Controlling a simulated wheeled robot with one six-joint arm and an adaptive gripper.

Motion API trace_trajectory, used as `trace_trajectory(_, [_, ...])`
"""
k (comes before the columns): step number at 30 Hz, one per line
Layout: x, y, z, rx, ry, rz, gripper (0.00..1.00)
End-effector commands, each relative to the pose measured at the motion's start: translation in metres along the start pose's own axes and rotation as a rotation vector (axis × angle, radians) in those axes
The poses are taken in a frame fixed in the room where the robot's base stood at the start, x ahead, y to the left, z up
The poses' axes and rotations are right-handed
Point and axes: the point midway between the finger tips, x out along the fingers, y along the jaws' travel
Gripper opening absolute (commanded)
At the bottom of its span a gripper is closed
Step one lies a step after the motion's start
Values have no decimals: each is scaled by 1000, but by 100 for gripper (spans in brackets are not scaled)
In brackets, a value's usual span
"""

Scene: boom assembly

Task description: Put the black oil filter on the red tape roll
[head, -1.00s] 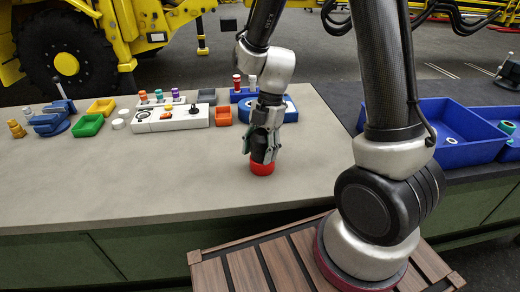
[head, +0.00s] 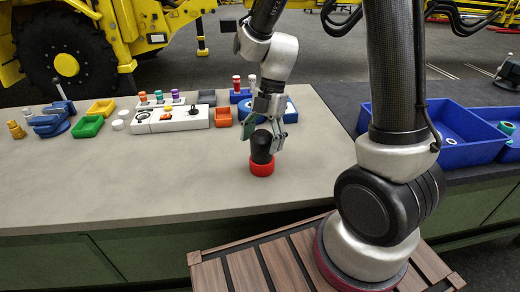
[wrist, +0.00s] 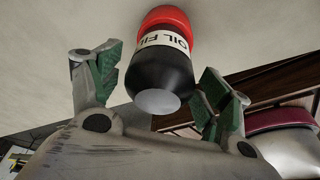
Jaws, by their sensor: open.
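The black oil filter (head: 261,147) stands upright on the red tape roll (head: 262,168), which lies on the grey bench top. In the wrist view the filter (wrist: 160,72) shows its white label with "OIL FI" lettering, and the red roll (wrist: 163,17) is beyond it. My gripper (head: 263,138) is open just above and behind the filter. In the wrist view its green-padded fingers are spread on either side of the filter, with gaps to it. The contact between filter and roll is partly hidden by the filter itself.
Behind are a white panel with knobs (head: 170,118), an orange bin (head: 223,117) and a blue round fixture (head: 291,112). Green (head: 88,125) and yellow (head: 101,107) bins stand at left. Blue trays (head: 450,150) are at right. The bench front left is clear.

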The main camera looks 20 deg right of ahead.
Motion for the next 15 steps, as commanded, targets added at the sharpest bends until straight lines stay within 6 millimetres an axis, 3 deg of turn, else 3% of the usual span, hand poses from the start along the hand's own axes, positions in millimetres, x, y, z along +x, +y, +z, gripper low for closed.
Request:
trace_trajectory(7, [-57,1,1,0,-3,5,78])
trace_trajectory(15, [-84,0,0,0,-1,1,78])
